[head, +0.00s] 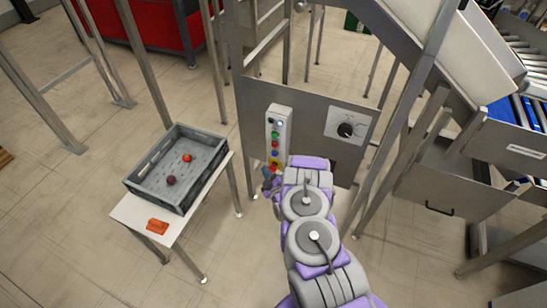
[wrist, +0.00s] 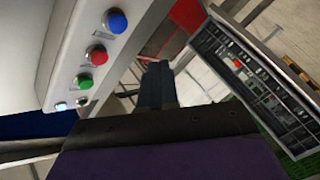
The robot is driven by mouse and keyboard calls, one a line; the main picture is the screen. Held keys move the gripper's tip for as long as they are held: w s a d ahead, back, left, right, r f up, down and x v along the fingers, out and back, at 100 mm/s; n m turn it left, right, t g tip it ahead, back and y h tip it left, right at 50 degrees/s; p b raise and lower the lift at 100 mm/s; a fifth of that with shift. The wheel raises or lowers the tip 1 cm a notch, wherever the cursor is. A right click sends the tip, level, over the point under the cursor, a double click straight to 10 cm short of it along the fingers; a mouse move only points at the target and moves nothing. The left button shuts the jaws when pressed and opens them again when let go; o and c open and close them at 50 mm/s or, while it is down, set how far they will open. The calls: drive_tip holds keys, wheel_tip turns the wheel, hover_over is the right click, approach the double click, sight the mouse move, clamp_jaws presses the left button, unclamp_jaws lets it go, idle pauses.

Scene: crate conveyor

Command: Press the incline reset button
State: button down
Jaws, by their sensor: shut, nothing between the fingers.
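A light grey control box (head: 285,122) is fixed to the grey metal panel of the machine, with a column of coloured buttons. In the wrist view, its blue button (wrist: 116,21), red button (wrist: 97,54), green button (wrist: 82,82) and a white lit button (wrist: 62,105) show on the left. No readable label tells which one is the incline reset button. My gripper (head: 269,181) is by the lower end of the box, partly hidden by my arm. In the wrist view, my gripper's dark fingers (wrist: 157,85) are shut and empty, right of the buttons; contact cannot be seen.
A rotary switch (head: 345,129) sits right of the box. A grey crate (head: 139,179) with two round items stands on a white table (head: 130,212), beside an orange object (head: 157,226). Metal frame legs stand around; a sloped chute rises at upper right. Floor at lower left is clear.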

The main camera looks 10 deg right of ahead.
drive_tip(key=w+d, duration=0.1)
drive_tip(key=w, duration=0.1)
drive_tip(key=w+d+b, duration=0.1)
drive_tip(key=w+d, duration=0.1)
drive_tip(key=shift+w+d, duration=0.1)
drive_tip(key=shift+w, duration=0.1)
idle(2.1)
drive_tip(key=shift+w+d+r+p, duration=0.1)
drive_tip(key=shift+w+d+p, duration=0.1)
drive_tip(key=shift+d+p, duration=0.1)
drive_tip(key=shift+w+d, duration=0.2)
drive_tip(key=shift+w, duration=0.15)
idle(0.7)
idle(0.4)
drive_tip(key=shift+s+a+p, duration=0.45)
drive_tip(key=shift+s+p, duration=0.25)
drive_tip(key=shift+p, duration=0.1)
drive_tip(key=shift+s+a, duration=0.1)
drive_tip(key=shift+s+a+p, duration=0.7)
drive_tip(key=shift+s+p, duration=0.05)
drive_tip(key=shift+s, duration=0.2)
drive_tip(key=shift+s+a+p, duration=0.7)
drive_tip(key=shift+s+p, duration=0.05)
drive_tip(key=shift+s, duration=0.2)
